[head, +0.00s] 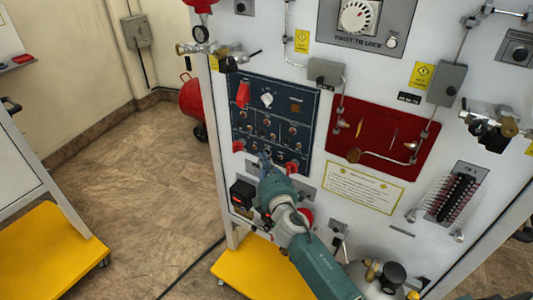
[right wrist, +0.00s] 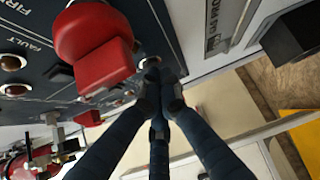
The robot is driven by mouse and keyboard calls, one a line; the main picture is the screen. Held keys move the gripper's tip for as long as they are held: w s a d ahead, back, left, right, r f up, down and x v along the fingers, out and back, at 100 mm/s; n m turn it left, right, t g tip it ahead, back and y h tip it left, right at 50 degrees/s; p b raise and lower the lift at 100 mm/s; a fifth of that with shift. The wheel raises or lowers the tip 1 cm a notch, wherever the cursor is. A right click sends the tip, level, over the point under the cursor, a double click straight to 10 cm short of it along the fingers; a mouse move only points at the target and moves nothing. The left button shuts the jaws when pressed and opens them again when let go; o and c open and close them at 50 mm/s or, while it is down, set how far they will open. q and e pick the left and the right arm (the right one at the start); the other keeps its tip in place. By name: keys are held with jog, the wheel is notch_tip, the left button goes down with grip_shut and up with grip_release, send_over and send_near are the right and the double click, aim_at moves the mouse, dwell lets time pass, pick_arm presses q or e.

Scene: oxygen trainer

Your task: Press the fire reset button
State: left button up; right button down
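The dark blue control panel (head: 273,122) is on the white trainer wall, with several small round buttons and lamps. In the right wrist view this panel (right wrist: 40,40) shows the words "FIRE" and "FAULT" beside round amber-brown lamps (right wrist: 14,62). I cannot tell which part is the fire reset button. My right gripper (head: 265,160) is at the lower edge of the panel. In the right wrist view its dark fingers (right wrist: 158,82) meet at the tips, empty, close to a large red switch cover (right wrist: 98,55). Whether the tips touch the panel is unclear. My left gripper is not in view.
Another red cover (head: 243,95) and a white knob (head: 267,99) are on the upper panel. A black box (head: 242,194) is below the panel. A red recessed plate (head: 380,140) with pipes is to the right. Open floor (head: 130,180) lies to the left.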

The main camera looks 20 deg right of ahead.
jog(key=shift+s+a, duration=0.4)
jog(key=shift+a, duration=0.05)
jog(key=shift+a, duration=0.1)
jog(key=shift+s+a+b, duration=0.15)
jog(key=shift+s+a, duration=0.65)
jog(key=shift+a, duration=0.15)
jog(key=shift+s+a+b, duration=0.15)
jog(key=shift+s+a, duration=0.6)
jog(key=shift+a, duration=0.2)
jog(key=shift+f, duration=0.15)
